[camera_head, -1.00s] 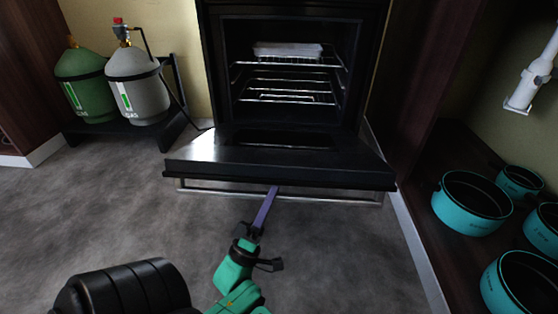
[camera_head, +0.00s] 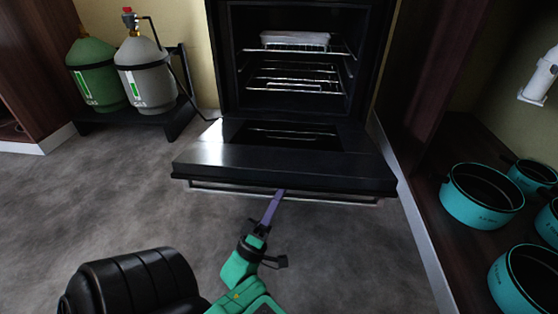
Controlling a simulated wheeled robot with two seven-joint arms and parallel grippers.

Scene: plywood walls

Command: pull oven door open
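The oven door (camera_head: 285,166) is swung down and stands open, close to level, with the dark oven cavity (camera_head: 292,75) showing behind it. A metal handle bar (camera_head: 330,198) runs along the door's front edge. My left gripper (camera_head: 277,196) is at this handle, a little left of its middle. Its purple finger reaches up to the bar, and its tip is partly hidden by the door edge. I cannot tell whether the fingers are closed around the bar. My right gripper is not in view.
Wire racks and a pale tray (camera_head: 295,39) are inside the oven. Green (camera_head: 97,72) and grey (camera_head: 146,76) gas cylinders stand on a low black stand at left. Several teal pots (camera_head: 482,195) sit on a dark shelf at right. Grey floor (camera_head: 120,195) is clear before the oven.

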